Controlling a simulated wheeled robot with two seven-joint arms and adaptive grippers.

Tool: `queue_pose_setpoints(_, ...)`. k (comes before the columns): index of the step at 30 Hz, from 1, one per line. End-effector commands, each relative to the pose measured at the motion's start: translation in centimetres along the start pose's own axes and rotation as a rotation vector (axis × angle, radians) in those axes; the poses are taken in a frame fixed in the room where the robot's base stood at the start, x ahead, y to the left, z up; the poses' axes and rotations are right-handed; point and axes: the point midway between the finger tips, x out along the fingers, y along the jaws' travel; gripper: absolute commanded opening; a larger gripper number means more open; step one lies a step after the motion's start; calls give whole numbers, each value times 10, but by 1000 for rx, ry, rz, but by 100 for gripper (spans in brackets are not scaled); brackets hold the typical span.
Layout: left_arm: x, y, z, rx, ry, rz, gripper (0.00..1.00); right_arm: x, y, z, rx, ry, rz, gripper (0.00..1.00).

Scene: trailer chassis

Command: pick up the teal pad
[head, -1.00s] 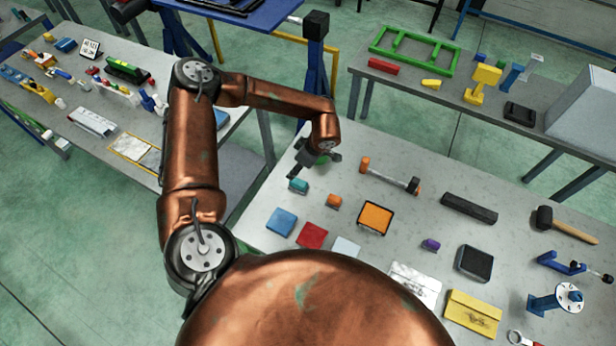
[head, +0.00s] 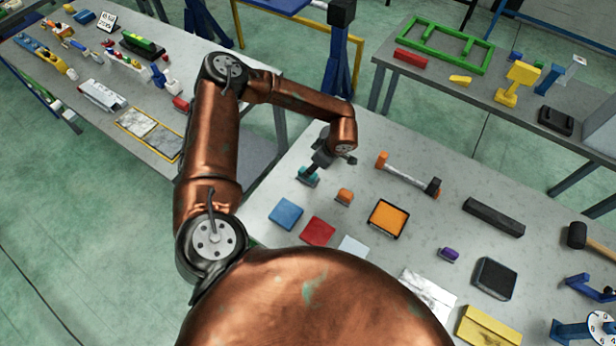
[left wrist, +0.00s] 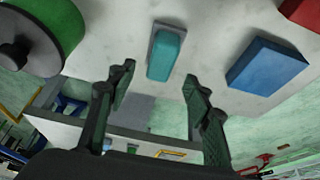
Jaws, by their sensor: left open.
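The teal pad (head: 307,177) lies on the grey table near its left edge in the head view, partly hidden by my gripper. In the left wrist view the teal pad (left wrist: 166,54) shows whole, a rounded teal block on a grey base. My left gripper (head: 318,166) is over the pad in the head view. In the left wrist view the left gripper (left wrist: 160,88) is open, its two fingers spread wide on either side of the pad's near end, with nothing between them. Whether the fingers touch the table cannot be told. My right gripper is not in view.
A small orange block (head: 344,196), a blue square block (head: 286,214) and a red square (head: 317,231) lie close to the pad. A green round thing (left wrist: 40,30) stands at upper left in the wrist view.

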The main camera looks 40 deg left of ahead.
Motion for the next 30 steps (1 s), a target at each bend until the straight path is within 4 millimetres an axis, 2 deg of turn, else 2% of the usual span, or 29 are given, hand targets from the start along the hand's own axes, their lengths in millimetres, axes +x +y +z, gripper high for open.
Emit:
queue_pose_setpoints(12,52,-2,4,-2,1,-2,46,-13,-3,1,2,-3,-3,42)
queue_pose_setpoints(15,59,-2,4,-2,0,-1,46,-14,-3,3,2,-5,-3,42)
queue_pose_setpoints(22,61,-2,4,-2,0,-1,46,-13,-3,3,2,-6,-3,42)
queue_pose_setpoints(30,60,-2,4,-3,0,-1,28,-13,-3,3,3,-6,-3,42)
